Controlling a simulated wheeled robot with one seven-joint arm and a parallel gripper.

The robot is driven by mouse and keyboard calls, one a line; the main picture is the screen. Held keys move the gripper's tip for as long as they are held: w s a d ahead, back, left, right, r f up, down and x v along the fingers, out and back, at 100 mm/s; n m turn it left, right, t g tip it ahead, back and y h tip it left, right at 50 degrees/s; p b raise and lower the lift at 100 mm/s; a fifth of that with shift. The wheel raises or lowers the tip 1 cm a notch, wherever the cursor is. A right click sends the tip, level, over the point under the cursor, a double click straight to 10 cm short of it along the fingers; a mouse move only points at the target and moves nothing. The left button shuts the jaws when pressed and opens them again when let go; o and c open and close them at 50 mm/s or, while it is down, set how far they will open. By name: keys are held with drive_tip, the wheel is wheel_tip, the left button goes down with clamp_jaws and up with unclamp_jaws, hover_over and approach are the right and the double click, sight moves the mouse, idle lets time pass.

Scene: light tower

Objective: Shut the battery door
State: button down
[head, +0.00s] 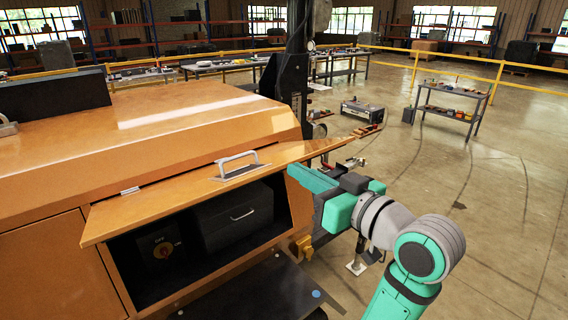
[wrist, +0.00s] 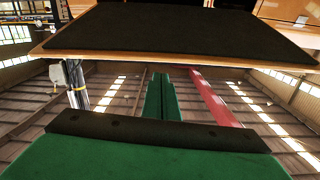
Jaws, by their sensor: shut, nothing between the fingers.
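The battery door (head: 180,195) is an orange panel with a silver handle (head: 240,166). It is swung up and open, sticking out over a dark compartment in the orange machine. My gripper (head: 293,172) is green, shut and empty, just below the door's right part. I cannot tell whether it touches the door. In the wrist view the door's dark inner face (wrist: 180,28) with an orange rim spans the top, and my shut fingers (wrist: 161,80) point towards it.
Inside the compartment are a dark box (head: 235,213) with a handle and a red-yellow switch (head: 162,250). A black mast (head: 295,80) stands behind the door. A dark fender (head: 255,290) lies below the opening. Open concrete floor is to the right, with a workbench (head: 450,112) farther back.

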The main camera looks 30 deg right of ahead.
wheel_tip(320, 180, up, 4)
drive_tip(key=s+n, duration=0.1)
drive_tip(key=s, duration=0.2)
hover_over(285, 164)
drive_tip(key=a, duration=0.2)
drive_tip(key=shift+s+d+f, duration=0.1)
drive_tip(key=shift+s+f, duration=0.25)
drive_tip(key=shift+f, duration=0.35)
drive_tip(key=shift+s+f, duration=0.3)
drive_tip(key=shift+f, duration=0.4)
drive_tip(key=shift+s+d+f, duration=0.1)
drive_tip(key=shift+s+f, duration=0.25)
drive_tip(key=shift+f, duration=0.35)
drive_tip(key=shift+f, duration=0.1)
